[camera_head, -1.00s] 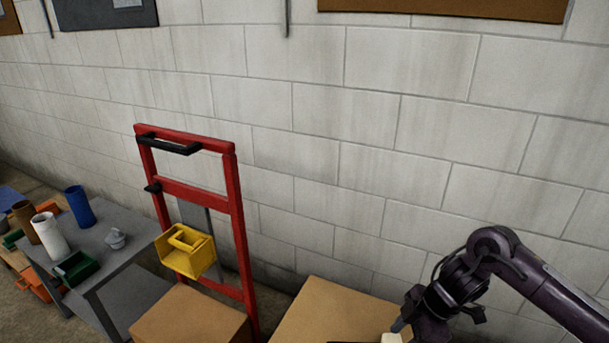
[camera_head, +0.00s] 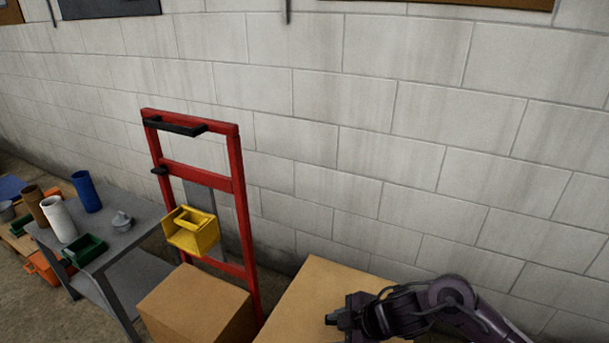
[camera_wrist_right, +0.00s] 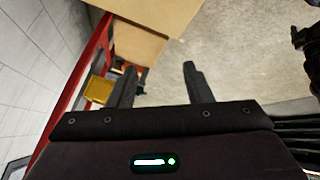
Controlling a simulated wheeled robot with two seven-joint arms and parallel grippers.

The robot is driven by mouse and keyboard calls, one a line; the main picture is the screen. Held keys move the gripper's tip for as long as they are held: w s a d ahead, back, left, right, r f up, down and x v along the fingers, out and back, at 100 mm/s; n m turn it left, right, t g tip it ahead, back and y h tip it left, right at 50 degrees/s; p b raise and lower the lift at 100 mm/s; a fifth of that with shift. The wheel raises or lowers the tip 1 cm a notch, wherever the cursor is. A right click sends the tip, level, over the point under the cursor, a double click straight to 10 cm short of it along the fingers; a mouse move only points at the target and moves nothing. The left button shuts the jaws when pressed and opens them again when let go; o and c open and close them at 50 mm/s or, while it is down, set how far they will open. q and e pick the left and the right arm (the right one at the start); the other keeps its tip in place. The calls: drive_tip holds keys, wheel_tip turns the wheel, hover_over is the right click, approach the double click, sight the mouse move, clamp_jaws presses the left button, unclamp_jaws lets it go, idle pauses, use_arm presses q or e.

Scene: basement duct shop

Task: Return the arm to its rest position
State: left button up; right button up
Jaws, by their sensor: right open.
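My right arm comes in from the lower right in the head view, above a cardboard box (camera_head: 310,290). Its gripper (camera_head: 335,322) points left there and looks small and dark. In the right wrist view the two fingers of the right gripper (camera_wrist_right: 160,72) stand apart with nothing between them. My left gripper does not show in the head view. A dark part at the right edge of the wrist view is too cut off to name.
A red hand truck (camera_head: 238,190) holding a yellow bin (camera_head: 192,236) stands against the block wall (camera_head: 440,130). A smaller cardboard box (camera_head: 195,305) is before it. A grey table (camera_head: 125,240) at left carries tubes and a green bin (camera_head: 85,250). Bare floor (camera_wrist_right: 230,60) shows in the wrist view.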

wheel_tip(320, 180, up, 3)
drive_tip(key=s+a+m+t+h, duration=0.1)
drive_tip(key=s+a+m+t, duration=0.1)
drive_tip(key=m+t, duration=0.35)
drive_tip(key=s+d+f+m+g+h, duration=0.3)
drive_tip(key=s+d+m+g+h, duration=0.25)
drive_tip(key=s+d+m, duration=0.75)
drive_tip(key=s+d+f+n+g+b, duration=0.1)
drive_tip(key=s+f, duration=0.1)
drive_tip(key=f, duration=1.4)
drive_tip(key=s+d+f+n+g, duration=0.1)
drive_tip(key=s+f+n, duration=0.1)
drive_tip(key=f, duration=1.4)
drive_tip(key=s+d+f+g+b, duration=0.1)
drive_tip(key=s+d+f, duration=0.2)
drive_tip(key=s+f, duration=1.5)
drive_tip(key=shift+s+d, duration=0.15)
drive_tip(key=shift+s, duration=0.3)
